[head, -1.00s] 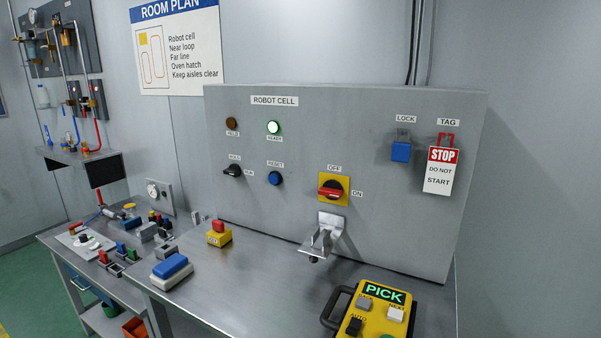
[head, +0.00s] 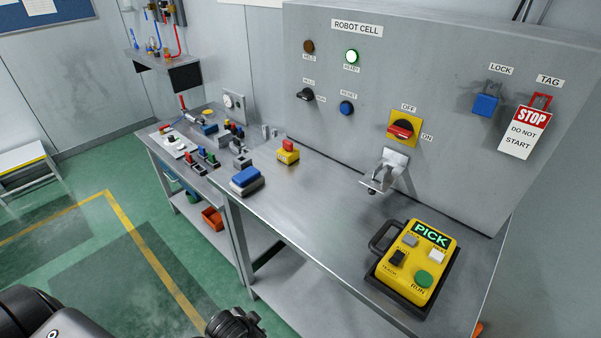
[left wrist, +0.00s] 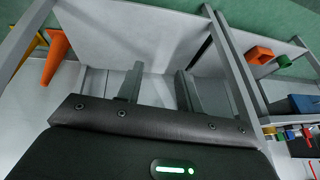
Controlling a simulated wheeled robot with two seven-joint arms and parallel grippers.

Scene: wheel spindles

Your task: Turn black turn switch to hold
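The black turn switch (head: 305,95) is on the upright grey ROBOT CELL panel (head: 450,150), below the amber HELD lamp (head: 308,47) and left of the blue reset button (head: 346,108). It has a HOLD label at its upper side and a second label at its right, partly hidden by the knob. The knob's handle looks tilted, pointing left. My right gripper is not in view.
A yellow PICK pendant (head: 418,262) lies on the steel bench (head: 310,215). A red-and-yellow OFF/ON switch (head: 401,129) and a metal bracket (head: 385,172) are on the panel. A blue box (head: 246,180) and a yellow-red button box (head: 288,152) stand on the bench. Green floor is open at left.

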